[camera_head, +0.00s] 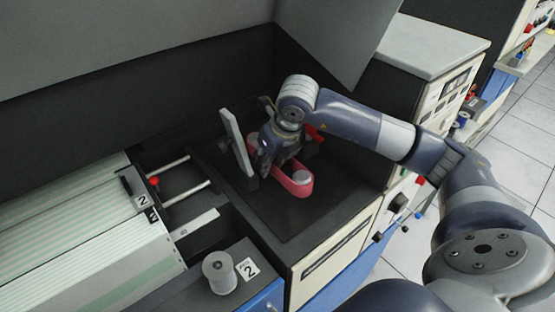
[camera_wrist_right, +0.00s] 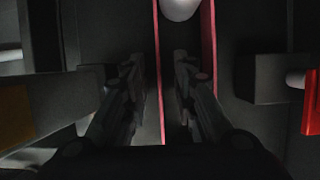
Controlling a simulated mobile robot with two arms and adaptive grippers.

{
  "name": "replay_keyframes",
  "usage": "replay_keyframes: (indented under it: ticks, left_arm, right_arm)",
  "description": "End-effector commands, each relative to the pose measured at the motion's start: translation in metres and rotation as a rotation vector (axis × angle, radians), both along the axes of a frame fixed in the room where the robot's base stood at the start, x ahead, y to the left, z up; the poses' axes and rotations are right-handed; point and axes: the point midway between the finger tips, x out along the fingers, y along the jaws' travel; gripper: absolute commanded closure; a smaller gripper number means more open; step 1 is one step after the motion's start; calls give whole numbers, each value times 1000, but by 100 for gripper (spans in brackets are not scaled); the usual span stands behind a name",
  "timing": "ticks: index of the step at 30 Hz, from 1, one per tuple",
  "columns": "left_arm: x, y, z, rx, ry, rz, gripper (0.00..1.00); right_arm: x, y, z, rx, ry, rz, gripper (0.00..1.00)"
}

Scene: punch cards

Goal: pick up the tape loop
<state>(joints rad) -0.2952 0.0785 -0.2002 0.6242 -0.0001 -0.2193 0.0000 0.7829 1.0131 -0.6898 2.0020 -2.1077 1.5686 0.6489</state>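The tape loop (camera_head: 304,191) is a pink-red band standing on edge in the dark recess, its near end curving around a pale round post (camera_head: 301,177). My right gripper (camera_head: 266,166) reaches down at the loop's far part and hides some of it. In the wrist view the right gripper's fingers (camera_wrist_right: 159,58) are apart. One strand of the tape loop (camera_wrist_right: 158,75) runs between the fingers, and the other strand lies outside the right finger. I cannot tell whether either finger touches the tape. My left gripper is not in view.
A pale upright plate (camera_head: 236,143) stands just left of the gripper. A red part (camera_head: 314,133) sits behind it. A grey spool (camera_head: 219,273) and a "2" label are on the near ledge. The recess floor in front of the loop is clear.

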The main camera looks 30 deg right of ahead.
Motion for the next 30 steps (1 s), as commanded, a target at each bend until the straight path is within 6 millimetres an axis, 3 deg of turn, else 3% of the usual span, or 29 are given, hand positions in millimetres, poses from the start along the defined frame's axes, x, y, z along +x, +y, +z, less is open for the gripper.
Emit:
replay_keyframes:
  ticks: [2, 6, 20, 30]
  left_arm:
    - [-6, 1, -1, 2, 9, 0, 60]
    - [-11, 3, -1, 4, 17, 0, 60]
    - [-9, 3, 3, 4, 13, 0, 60]
    - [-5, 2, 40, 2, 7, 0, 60]
  right_arm:
    - [0, 0, 0, 0, 0, 0, 74]
    - [0, 0, 0, 0, 0, 0, 100]
    - [0, 0, 6, 0, -1, -1, 100]
    - [0, 0, 70, 1, -2, -1, 100]
